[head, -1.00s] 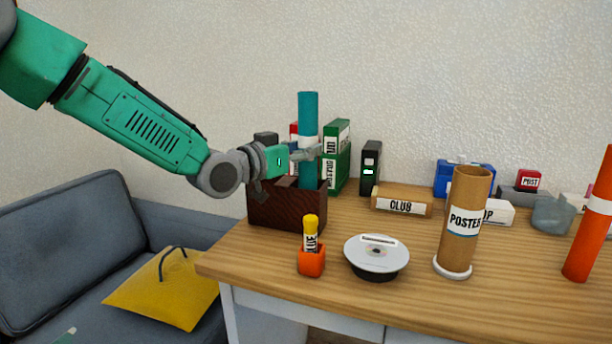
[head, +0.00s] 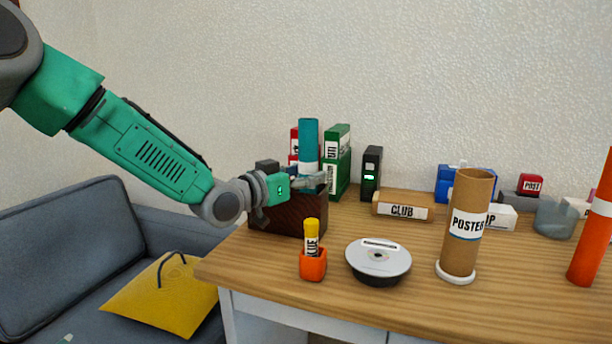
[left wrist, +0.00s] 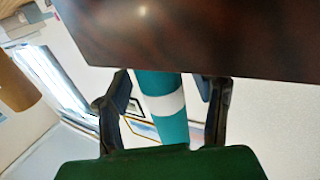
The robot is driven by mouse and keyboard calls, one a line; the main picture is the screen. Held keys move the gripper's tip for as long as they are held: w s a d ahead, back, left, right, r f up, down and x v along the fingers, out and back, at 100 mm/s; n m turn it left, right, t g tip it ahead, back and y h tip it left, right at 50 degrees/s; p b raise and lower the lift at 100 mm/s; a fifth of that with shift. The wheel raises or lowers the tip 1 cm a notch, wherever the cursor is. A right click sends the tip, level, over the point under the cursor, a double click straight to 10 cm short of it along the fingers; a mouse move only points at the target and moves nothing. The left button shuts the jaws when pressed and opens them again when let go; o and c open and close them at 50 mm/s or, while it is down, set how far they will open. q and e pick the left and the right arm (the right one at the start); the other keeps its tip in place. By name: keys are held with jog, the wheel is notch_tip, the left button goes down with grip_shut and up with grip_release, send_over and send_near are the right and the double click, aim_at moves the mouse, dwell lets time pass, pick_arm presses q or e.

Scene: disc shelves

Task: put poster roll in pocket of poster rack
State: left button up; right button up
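The poster roll (head: 308,139) is a teal tube with a white band. It stands upright at the dark brown poster rack (head: 290,218), at the back left of the desk. My left gripper (head: 314,181) is shut on it just below the white band, close above the rack's rim. In the left wrist view the poster roll (left wrist: 163,100) lies between the two fingers, and its lower end passes out of sight at the edge of the dark rack (left wrist: 200,35). Which pocket it is in cannot be told. My right gripper is not in view.
Red and green boxes (head: 337,165) stand close behind the rack. A glue stick in an orange holder (head: 313,264), a silver disc spindle (head: 378,258) and a cardboard poster tube (head: 465,225) stand in front and right. A blue-grey sofa (head: 80,230) is at left.

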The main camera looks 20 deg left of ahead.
pick_arm(q)
jog(key=shift+r, duration=0.1)
jog(key=shift+s+a, duration=0.1)
jog(key=shift+s, duration=0.05)
jog(key=p+v, duration=0.2)
jog(key=v, duration=0.9)
jog(key=shift+s+a, duration=0.15)
jog(key=shift+s, duration=0.15)
